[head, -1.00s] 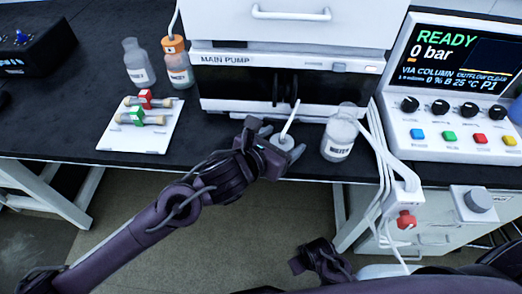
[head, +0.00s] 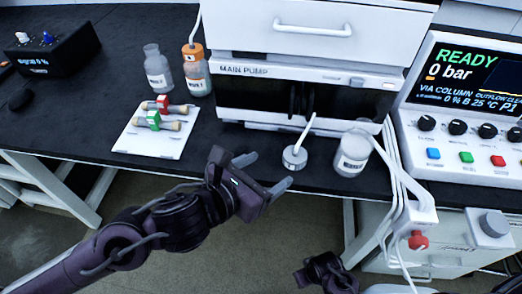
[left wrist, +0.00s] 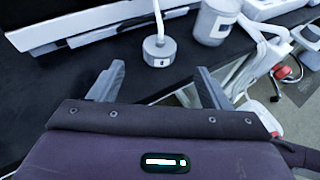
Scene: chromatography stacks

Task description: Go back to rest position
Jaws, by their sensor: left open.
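My left gripper (head: 262,172) is open and empty in front of the bench's front edge. In the left wrist view its two fingers (left wrist: 160,85) are spread wide with nothing between them. A small round grey-white piece with a white tube (head: 295,157) stands on the black bench just beyond the fingertips, apart from them. It also shows in the left wrist view (left wrist: 159,50). My right gripper (head: 328,272) shows only partly, low in the head view, and its finger state is unclear.
The black bench (head: 90,150) holds a white board (head: 140,143) with two columns, two bottles, the main pump (head: 240,70), a white-capped jar (head: 352,153) and the control console (head: 465,150). White tubes hang beside a red knob (head: 418,241). Floor in front is open.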

